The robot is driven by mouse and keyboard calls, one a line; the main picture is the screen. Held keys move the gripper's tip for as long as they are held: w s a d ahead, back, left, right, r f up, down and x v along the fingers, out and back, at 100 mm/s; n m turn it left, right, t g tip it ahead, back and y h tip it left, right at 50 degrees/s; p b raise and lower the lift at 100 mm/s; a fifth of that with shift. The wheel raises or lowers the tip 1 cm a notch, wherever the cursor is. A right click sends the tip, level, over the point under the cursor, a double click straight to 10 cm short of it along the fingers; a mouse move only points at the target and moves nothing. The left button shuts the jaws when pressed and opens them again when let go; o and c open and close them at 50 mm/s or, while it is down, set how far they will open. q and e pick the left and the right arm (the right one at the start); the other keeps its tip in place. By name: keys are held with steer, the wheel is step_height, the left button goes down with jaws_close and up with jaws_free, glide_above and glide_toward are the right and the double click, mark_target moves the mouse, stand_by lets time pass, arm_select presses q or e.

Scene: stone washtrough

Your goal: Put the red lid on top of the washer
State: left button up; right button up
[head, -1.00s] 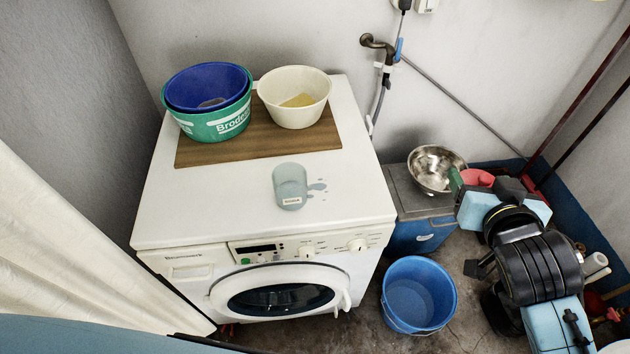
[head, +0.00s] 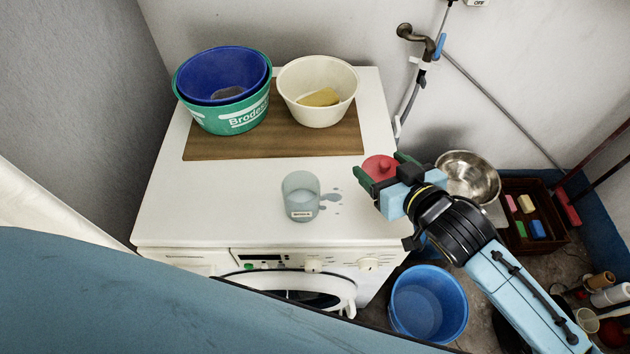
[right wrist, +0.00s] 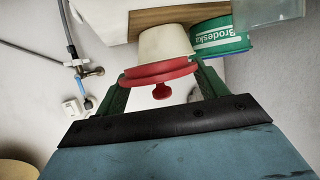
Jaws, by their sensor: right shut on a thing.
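The red lid (head: 380,168) is round with a small knob. My right gripper (head: 386,172) is shut on it, its green fingers on either side, over the right part of the washer top. In the right wrist view the lid (right wrist: 160,73) sits between the two fingers (right wrist: 160,85), knob toward the camera. The white washer (head: 240,210) stands in the middle of the head view. From the head view I cannot tell whether the lid touches the top or hangs above it. My left gripper is not in view.
On the washer are a wooden board (head: 200,147) with nested blue and green basins (head: 215,105) and a cream bowl (head: 318,105), and a clear cup (head: 300,200) beside a small spill. A metal bowl (head: 468,175) and blue bucket (head: 428,305) stand to the right.

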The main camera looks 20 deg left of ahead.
steer(key=shift+f, duration=0.1)
step_height(320, 180, down, 5)
steer(key=shift+f+b, duration=0.2)
steer(key=shift+b, duration=0.4)
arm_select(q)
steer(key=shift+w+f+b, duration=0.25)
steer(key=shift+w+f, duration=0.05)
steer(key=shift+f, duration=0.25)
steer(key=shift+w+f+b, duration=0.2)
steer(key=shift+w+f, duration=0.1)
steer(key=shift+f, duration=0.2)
arm_select(e)
steer(key=shift+f, duration=2.2)
steer(key=shift+f, duration=0.1)
steer(key=o, duration=0.9)
steer(key=shift+o, duration=0.2)
steer(key=shift+s+d+r, duration=0.15)
steer(key=shift+r, duration=0.05)
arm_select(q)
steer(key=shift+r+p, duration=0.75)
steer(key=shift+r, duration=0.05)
arm_select(e)
steer(key=v, duration=1.1)
steer(key=shift+s+d, duration=0.2)
